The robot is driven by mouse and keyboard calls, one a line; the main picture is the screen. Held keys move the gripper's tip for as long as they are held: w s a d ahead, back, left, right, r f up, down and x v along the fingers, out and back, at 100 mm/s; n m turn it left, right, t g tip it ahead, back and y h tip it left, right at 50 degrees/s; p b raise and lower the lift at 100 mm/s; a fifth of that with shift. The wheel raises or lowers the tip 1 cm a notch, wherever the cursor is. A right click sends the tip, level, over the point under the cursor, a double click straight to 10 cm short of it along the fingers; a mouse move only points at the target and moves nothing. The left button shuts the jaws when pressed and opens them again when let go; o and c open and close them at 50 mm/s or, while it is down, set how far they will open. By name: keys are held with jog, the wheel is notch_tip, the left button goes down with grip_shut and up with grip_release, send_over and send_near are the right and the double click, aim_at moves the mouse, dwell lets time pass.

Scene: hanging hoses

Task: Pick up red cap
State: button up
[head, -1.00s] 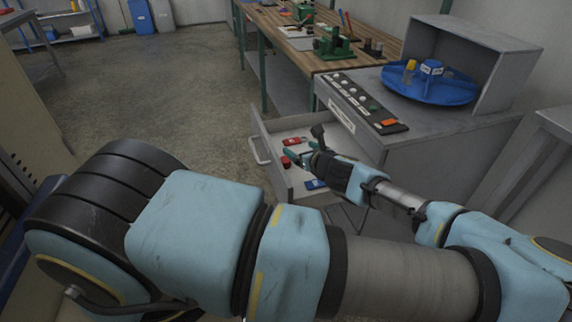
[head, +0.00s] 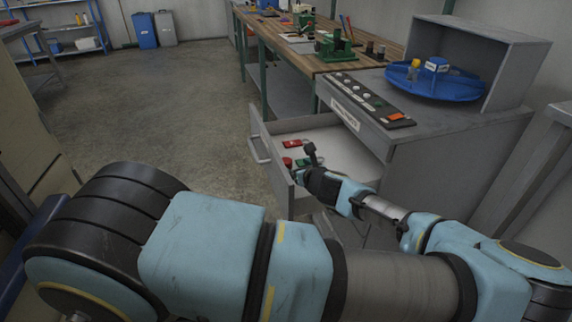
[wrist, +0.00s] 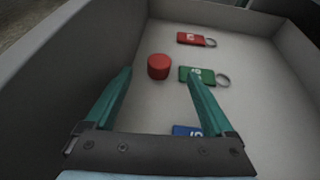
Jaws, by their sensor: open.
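The red cap (wrist: 158,67) is a small round red cylinder standing on the drawer floor in the wrist view. It also shows in the head view (head: 287,162), near the drawer's front. My gripper (wrist: 158,82) is open and empty, its two teal fingers spread wide and pointing into the drawer. In the wrist view the cap appears ahead of and between the fingertips, not touching either. In the head view my gripper (head: 300,170) is partly hidden by my wrist.
The grey drawer (head: 340,150) is pulled open. Inside lie a red key tag (wrist: 192,39), a green key tag (wrist: 197,76) close to the right finger and a blue key tag (wrist: 187,130) partly behind the gripper. Drawer walls stand close around. The cabinet top holds a blue turntable (head: 440,85).

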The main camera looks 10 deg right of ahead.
aim_at(286, 160)
jog(key=shift+p+x, duration=0.6)
jog(key=shift+x, duration=3.25)
jog(key=shift+f, duration=0.1)
jog(key=c, duration=1.3)
